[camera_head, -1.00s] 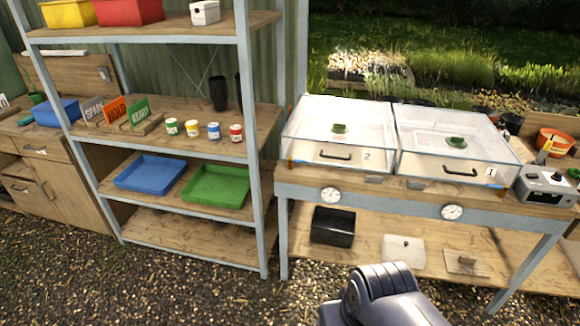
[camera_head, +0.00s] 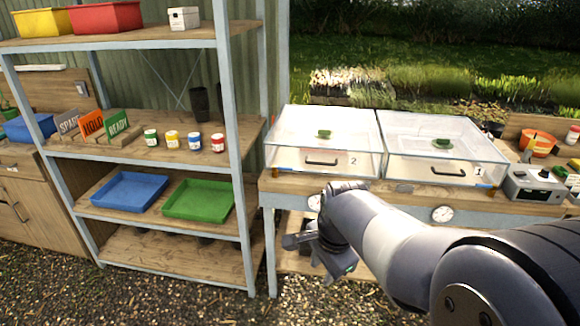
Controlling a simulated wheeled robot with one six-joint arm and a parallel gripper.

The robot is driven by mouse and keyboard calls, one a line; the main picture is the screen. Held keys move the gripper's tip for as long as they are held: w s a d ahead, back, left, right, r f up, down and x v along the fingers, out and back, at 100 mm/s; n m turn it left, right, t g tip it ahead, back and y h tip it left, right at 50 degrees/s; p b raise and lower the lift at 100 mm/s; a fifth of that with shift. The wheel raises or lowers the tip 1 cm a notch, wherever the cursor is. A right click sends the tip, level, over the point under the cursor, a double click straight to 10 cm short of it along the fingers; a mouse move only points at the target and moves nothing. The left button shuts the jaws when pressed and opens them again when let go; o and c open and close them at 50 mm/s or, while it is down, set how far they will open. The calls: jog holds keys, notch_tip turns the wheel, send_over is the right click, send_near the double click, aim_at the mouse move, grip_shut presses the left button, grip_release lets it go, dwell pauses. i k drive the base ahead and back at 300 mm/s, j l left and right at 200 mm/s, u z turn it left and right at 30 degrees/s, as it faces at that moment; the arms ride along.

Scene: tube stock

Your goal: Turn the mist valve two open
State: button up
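Two clear-lidded propagator boxes stand on the bench: box 2 (camera_head: 325,150) on the left and box 1 (camera_head: 440,155) on the right. Each has a green piece on its lid and a dark front handle. A round white dial (camera_head: 314,202) shows on the bench front below box 2, partly covered by my arm. Another dial (camera_head: 442,213) is below box 1. I cannot make out a valve marked two. My gripper (camera_head: 325,258) hangs in front of the bench, below the left dial and angled downward. Its fingers are too unclear to tell whether they are open.
A shelf rack stands left, with a blue tray (camera_head: 130,191), a green tray (camera_head: 198,199), small jars and signs. A grey control box (camera_head: 537,184) sits at the bench's right end. My arm hides much of the bench's lower shelf. Gravel floor lies in front.

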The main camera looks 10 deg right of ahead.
aim_at(274, 168)
jog(key=i+j+z, duration=0.15)
jog(key=i+z, duration=0.15)
jog(key=z, duration=0.2)
jog(key=i+j+z, duration=0.2)
jog(key=z, duration=0.25)
jog(key=i+j, duration=0.2)
jog(key=j, duration=0.15)
jog(key=i+j+z, duration=0.1)
jog(key=i+j, duration=0.25)
jog(key=j, duration=0.35)
jog(key=i+j+z, duration=0.1)
jog(key=j, duration=0.25)
jog(key=i+j, duration=0.25)
jog(key=i+j+z, duration=0.1)
jog(key=j, duration=0.35)
jog(key=i, duration=0.05)
